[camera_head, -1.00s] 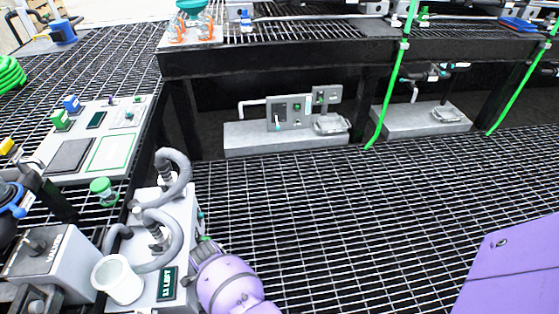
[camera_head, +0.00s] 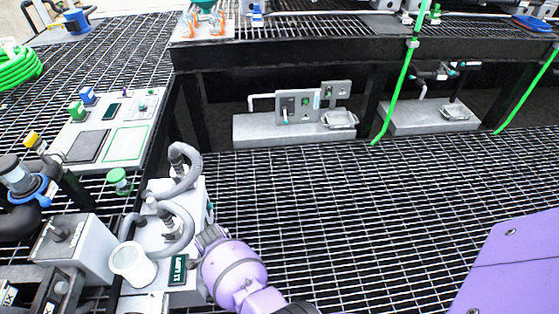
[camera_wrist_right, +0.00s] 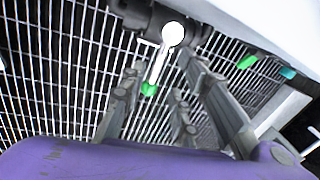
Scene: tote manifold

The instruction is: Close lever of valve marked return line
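In the right wrist view, a lever (camera_wrist_right: 157,65) with a white round hub and a green tip hangs below a dark pipe fitting. My right gripper (camera_wrist_right: 160,78) is open. Its grey fingers lie either side of the lever in the picture; I cannot tell whether they touch it. In the head view, my right gripper (camera_head: 210,238) is against the right side of a grey manifold block (camera_head: 203,195) with grey hoses, its fingers hidden. A green label plate (camera_head: 178,270) is on the block. No "return line" marking is legible. My left gripper is not in view.
A white cup (camera_head: 130,262) stands on the block's front left. A grey box (camera_head: 75,248) and a blue-ringed fitting (camera_head: 25,185) lie further left. A panel board (camera_head: 110,130) is behind. Open grating (camera_head: 380,210) lies to the right.

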